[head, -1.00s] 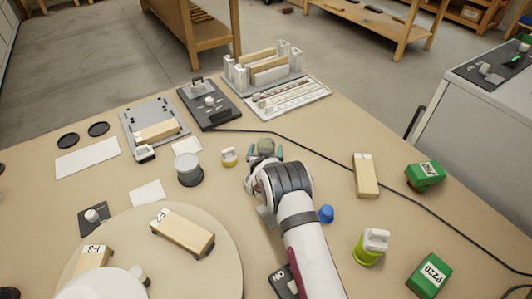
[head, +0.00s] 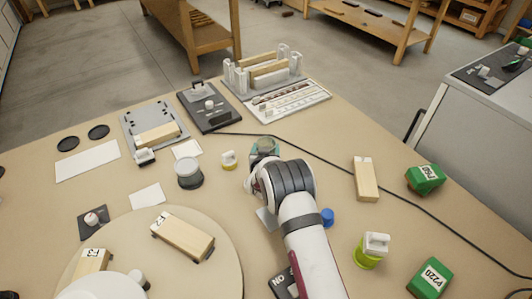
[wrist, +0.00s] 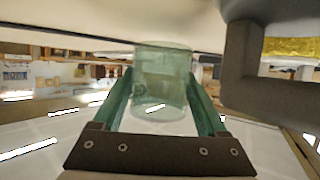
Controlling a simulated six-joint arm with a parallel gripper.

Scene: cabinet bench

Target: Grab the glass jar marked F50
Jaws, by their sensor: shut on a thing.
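A pale green glass jar (head: 266,143) stands near the middle of the bench, just beyond my wrist. In the wrist view the clear jar (wrist: 165,70) is upright between the two green fingers of my gripper (wrist: 160,88). A faint dark marking shows on its lower left side, too blurred to read. My gripper (head: 264,153) is shut on the jar, with one finger on each side. My arm hides the jar's lower part in the head view. I cannot tell whether it touches the bench.
A black cable (head: 325,161) runs close beyond the jar. A wooden block (head: 366,180) lies to the right. A blue cap (head: 328,217) sits beside my arm.

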